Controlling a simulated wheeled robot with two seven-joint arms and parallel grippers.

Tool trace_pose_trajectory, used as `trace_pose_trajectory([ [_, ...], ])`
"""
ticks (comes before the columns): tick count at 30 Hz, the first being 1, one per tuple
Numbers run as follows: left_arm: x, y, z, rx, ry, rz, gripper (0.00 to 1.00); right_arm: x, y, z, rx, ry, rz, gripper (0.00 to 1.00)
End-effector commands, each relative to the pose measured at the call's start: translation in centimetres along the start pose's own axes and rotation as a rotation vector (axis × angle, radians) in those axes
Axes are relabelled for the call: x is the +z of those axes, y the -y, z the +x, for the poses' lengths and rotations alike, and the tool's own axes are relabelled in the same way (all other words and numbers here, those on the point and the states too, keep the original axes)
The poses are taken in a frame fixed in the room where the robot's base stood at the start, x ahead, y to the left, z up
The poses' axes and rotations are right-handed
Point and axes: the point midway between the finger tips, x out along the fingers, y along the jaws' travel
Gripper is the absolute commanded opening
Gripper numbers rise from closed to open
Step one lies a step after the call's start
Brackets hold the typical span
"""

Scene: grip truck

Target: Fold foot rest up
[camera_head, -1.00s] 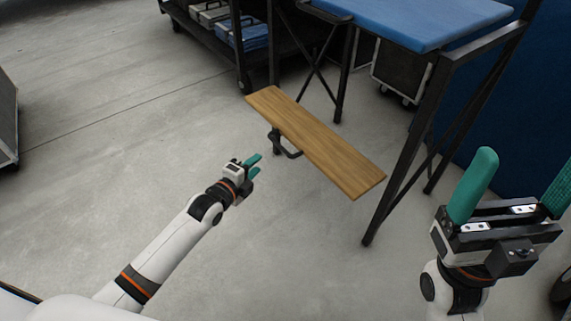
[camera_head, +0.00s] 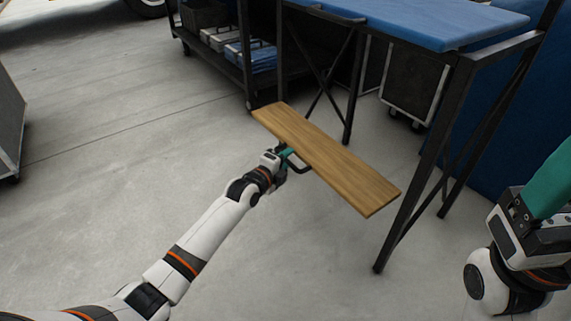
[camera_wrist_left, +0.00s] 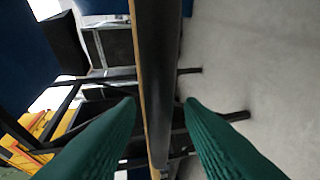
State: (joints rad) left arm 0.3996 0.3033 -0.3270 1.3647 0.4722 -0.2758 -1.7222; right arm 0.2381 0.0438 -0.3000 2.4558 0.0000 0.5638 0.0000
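The foot rest is a long wooden board (camera_head: 325,160) that lies flat and low beside the blue-topped frame, with a black handle-like bracket (camera_head: 298,165) under its near edge. My left gripper (camera_head: 287,155) is at this near edge by the bracket. In the left wrist view, its green fingers (camera_wrist_left: 160,102) are apart, one on each side of a dark bar (camera_wrist_left: 156,60) and the thin wooden edge, with no firm grip visible. My right gripper (camera_head: 552,180) is at the right edge, away from the board. One green finger shows, standing at the palm's outer side; the other is cut off.
The blue-topped table (camera_head: 430,22) stands behind the board on black metal legs (camera_head: 425,165). A black cart (camera_head: 247,60) with boxes is at the back. A grey case (camera_head: 8,125) is at the left edge.

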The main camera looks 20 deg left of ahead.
Motion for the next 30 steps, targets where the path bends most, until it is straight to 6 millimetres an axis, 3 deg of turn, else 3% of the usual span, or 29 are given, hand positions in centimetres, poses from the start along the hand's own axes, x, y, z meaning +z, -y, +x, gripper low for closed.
trace_pose_trajectory([
  [8, 0.0, -0.03, 0.19, -0.001, 0.0, 0.0, 0.34, 0.03, -0.02, 0.12, 0.001, 0.003, 0.0, 0.85],
  [15, -0.02, -0.01, 0.17, -0.001, 0.0, 0.0, 0.0, 0.02, -0.02, 0.1, 0.001, 0.003, 0.0, 0.85],
  [28, -0.08, -0.49, 0.05, -0.014, 0.0, 0.005, 0.0, 0.04, 0.08, 0.66, -0.002, 0.006, 0.001, 0.85],
  [30, -0.13, -0.85, -0.03, -0.025, 0.0, 0.01, 0.0, -0.38, 0.2, -0.19, -0.012, -0.033, 0.004, 0.85],
])
